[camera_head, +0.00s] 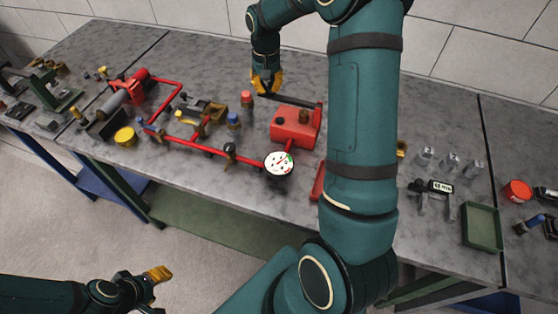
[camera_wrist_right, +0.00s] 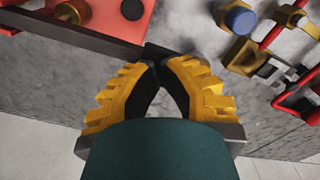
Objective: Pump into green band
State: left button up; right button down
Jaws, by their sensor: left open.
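The red hand pump (camera_head: 292,126) stands at the middle of the bench, with a dark bar handle (camera_head: 296,101) along its back. My right gripper (camera_head: 266,90) is at the handle's left end. In the right wrist view the yellow fingers (camera_wrist_right: 154,62) close together at the end of the dark bar (camera_wrist_right: 95,36). The fingertips partly hide the contact. The white round gauge (camera_head: 278,163) sits in front of the pump; a green patch shows at its right, but the needle is too small to read. My left gripper (camera_head: 158,274) is open and empty, off the bench above the floor.
Red piping (camera_head: 205,147) with valves runs left of the gauge. A yellow round part (camera_head: 125,136) lies further left. A green tray (camera_head: 482,227) and a digital caliper-like tool (camera_head: 432,188) lie at the right. My right arm hides the bench right of the pump.

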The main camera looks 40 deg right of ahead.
dwell(0.5)
jog(key=shift+r+p, duration=2.3)
jog(key=shift+r, duration=0.7)
jog(key=shift+f, duration=0.1)
